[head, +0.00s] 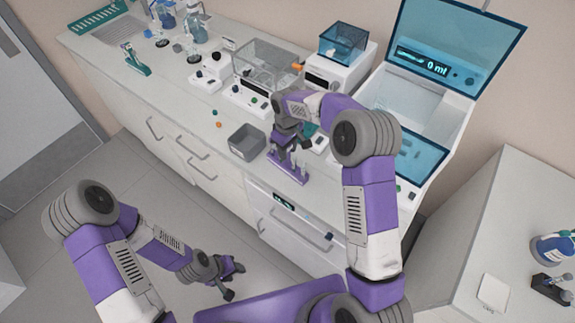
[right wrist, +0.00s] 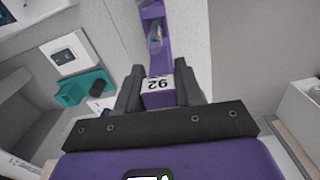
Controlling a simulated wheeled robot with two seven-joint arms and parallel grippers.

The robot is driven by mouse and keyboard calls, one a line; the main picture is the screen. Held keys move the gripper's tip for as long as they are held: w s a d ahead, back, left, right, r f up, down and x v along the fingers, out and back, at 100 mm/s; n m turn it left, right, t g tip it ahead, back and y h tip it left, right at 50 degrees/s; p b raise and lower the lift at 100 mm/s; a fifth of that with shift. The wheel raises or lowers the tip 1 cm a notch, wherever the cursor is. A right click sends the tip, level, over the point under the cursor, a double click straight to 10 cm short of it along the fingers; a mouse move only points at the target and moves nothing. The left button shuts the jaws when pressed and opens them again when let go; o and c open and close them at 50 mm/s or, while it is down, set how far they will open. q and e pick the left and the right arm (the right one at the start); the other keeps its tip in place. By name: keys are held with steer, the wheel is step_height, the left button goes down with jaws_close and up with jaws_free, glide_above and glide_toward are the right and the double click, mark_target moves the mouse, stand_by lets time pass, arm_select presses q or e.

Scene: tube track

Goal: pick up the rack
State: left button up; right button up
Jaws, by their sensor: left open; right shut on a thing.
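The rack (head: 289,172) is a narrow purple piece at the front edge of the white counter in the head view. In the right wrist view the rack (right wrist: 155,60) runs away from my fingers, with a white end label reading "92" and what looks like a tube in it. My right gripper (head: 289,150) is shut on the labelled end of the rack; its fingers (right wrist: 159,90) stand on either side of the label. I cannot tell whether the rack is clear of the counter. My left gripper (head: 232,283) is open and empty, low over the floor, away from the counter.
A large cabinet with a raised glass lid (head: 440,60) stands right. The counter's left stretch has free room.

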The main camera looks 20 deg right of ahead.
jaws_close()
step_height(320, 180, up, 10)
steer(key=shift+r, duration=0.1)
arm_select(q)
steer(key=shift+r, duration=0.15)
